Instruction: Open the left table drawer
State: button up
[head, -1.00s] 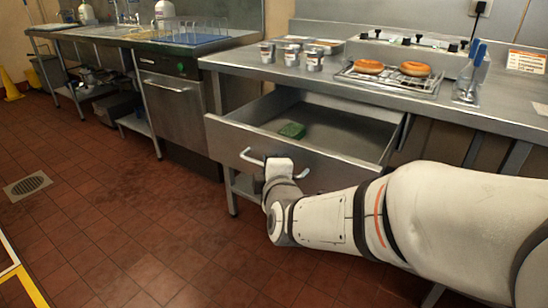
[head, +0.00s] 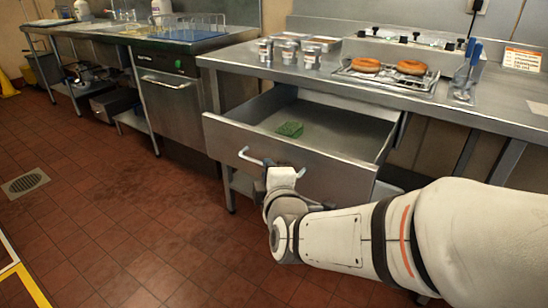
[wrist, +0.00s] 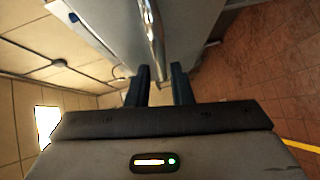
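The left table drawer (head: 300,160) is pulled well out from under the steel table (head: 500,112), with its inside showing. A green sponge-like item (head: 290,129) lies in it. The bar handle (head: 247,157) is on the drawer front and also shows in the wrist view (wrist: 152,30). The head view hides the fingertips.
Metal cups (head: 288,52), two donuts on a rack (head: 385,74) and a clear holder with blue-handled tools (head: 466,85) stand on the table. A steel dishwasher-like unit (head: 172,105) stands to the left. The tiled floor (head: 110,220) in front is clear.

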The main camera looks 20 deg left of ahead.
jog(key=shift+p+v, duration=0.35)
jog(key=shift+v, duration=1.4)
jog(key=w+d+r+m+p, duration=0.1)
jog(key=d+r+p, duration=0.1)
jog(key=w+d+r+m+g+h+p, duration=0.1)
jog(key=d+r+m+p, duration=0.1)
jog(key=p, duration=0.1)
jog(key=w+d+r+m+h+p, duration=0.1)
jog(key=d+r+p, duration=0.1)
jog(key=d+p, duration=0.1)
jog(key=shift+w+r+m+g, duration=0.1)
jog(key=shift+m+g, duration=0.2)
jog(key=shift+g, duration=0.1)
jog(key=d+r+m+g+h+p, duration=0.2)
jog(key=d+r+m+p, duration=0.15)
jog(key=d+p, duration=0.2)
jog(key=d+r+m+g+h+p, duration=0.1)
jog(key=d+r+m+h+p, duration=0.1)
jog(key=d+m+p, duration=0.35)
jog(key=s+d+r+m+g+h+p, duration=0.2)
jog(key=s+d+r+m+p, duration=0.2)
jog(key=d, duration=0.5)
jog(key=s+d+r+m+g+h+p, duration=0.1)
jog(key=s+d+r+m+g+p, duration=0.2)
jog(key=d, duration=0.6)
jog(key=s+r+m+p, duration=0.2)
jog(key=s+m+p, duration=0.1)
jog(key=s, duration=0.1)
jog(key=shift+s+r+g+h, duration=0.3)
jog(key=shift+s+h, duration=0.1)
